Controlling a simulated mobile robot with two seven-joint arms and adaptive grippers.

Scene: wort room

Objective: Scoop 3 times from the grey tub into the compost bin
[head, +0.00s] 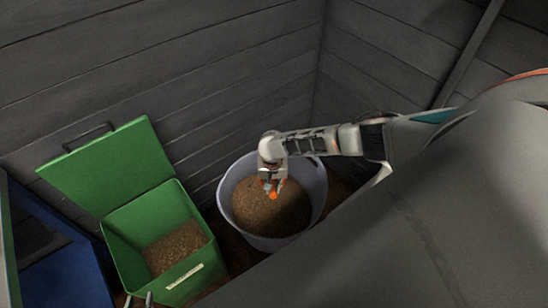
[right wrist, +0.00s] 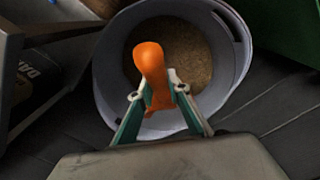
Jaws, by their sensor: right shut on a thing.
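The grey tub (head: 228,185) holds brown spent grain (head: 268,207) and also shows in the right wrist view (right wrist: 108,75). The green compost bin (head: 128,262) stands to its left, lid (head: 108,165) raised, with brown material (head: 175,248) inside. My right gripper (head: 271,182) is over the tub, shut on the orange scoop (head: 272,191).
A blue container (head: 65,280) stands left of the compost bin. Dark plank walls (head: 240,75) rise close behind the tub and bin. A narrow strip of brown floor (head: 232,250) lies between tub and bin. My right arm crosses the right side.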

